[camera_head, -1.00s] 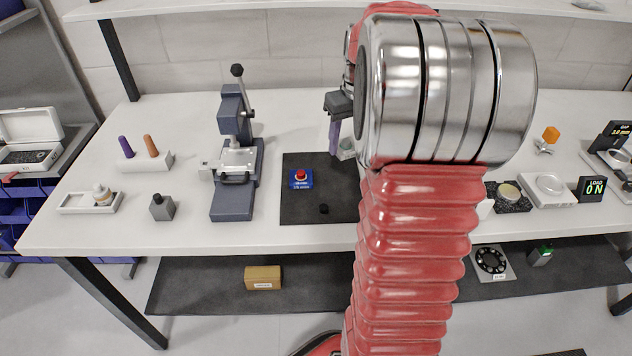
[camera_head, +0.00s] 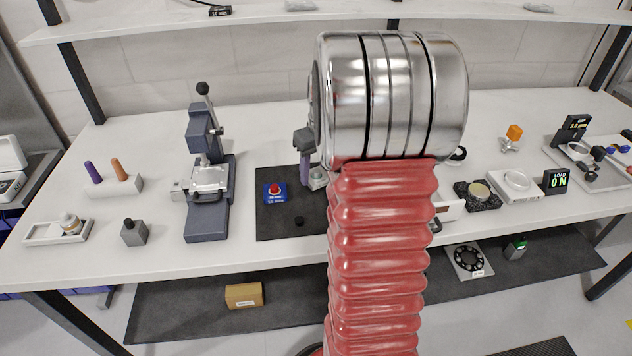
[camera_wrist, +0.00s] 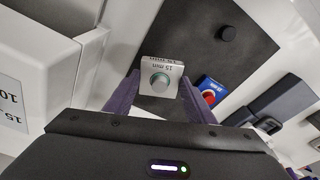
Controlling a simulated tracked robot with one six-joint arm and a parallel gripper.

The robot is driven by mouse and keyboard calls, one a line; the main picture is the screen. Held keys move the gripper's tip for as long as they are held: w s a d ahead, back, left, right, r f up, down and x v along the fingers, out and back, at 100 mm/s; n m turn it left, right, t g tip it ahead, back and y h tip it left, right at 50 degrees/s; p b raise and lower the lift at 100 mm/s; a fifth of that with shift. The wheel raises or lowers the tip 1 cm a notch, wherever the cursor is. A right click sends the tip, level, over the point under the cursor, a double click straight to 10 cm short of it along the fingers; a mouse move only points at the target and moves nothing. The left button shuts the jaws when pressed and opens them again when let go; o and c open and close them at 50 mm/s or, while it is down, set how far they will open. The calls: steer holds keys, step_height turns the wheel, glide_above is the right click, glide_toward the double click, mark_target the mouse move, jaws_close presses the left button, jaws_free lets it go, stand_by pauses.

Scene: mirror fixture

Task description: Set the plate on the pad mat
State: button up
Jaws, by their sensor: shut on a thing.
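My gripper (camera_head: 309,168) has purple fingers, which also show in the wrist view (camera_wrist: 160,92). It is shut on a small silvery plate (camera_wrist: 156,105) marked "15 mm", with a round greenish-grey knob on it. In the head view a pale part of the plate (camera_head: 318,179) shows at the fingertips, beside my arm. The dark pad mat (camera_head: 262,229) lies flat on the white bench and also shows in the wrist view (camera_wrist: 196,32). The plate appears over the mat; its exact height above it cannot be told. My arm hides the mat's right part.
A blue box with a red button (camera_head: 275,193) and a small black knob (camera_head: 299,221) are on the mat. A dark lever press (camera_head: 207,190) stands left of it. A scale (camera_head: 515,184) is at the right. In the wrist view a white block (camera_wrist: 45,75) is close at left.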

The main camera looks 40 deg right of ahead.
steer(key=shift+f, duration=1.85)
steer(key=shift+f, duration=0.1)
steer(key=o, duration=1.2)
steer(key=shift+c, duration=0.2)
steer(key=shift+w, duration=0.1)
step_height(320, 180, up, 12)
steer(key=s, duration=0.1)
steer(key=shift+s+a, duration=0.2)
steer(key=shift+s, duration=0.2)
steer(key=shift+a, duration=0.1)
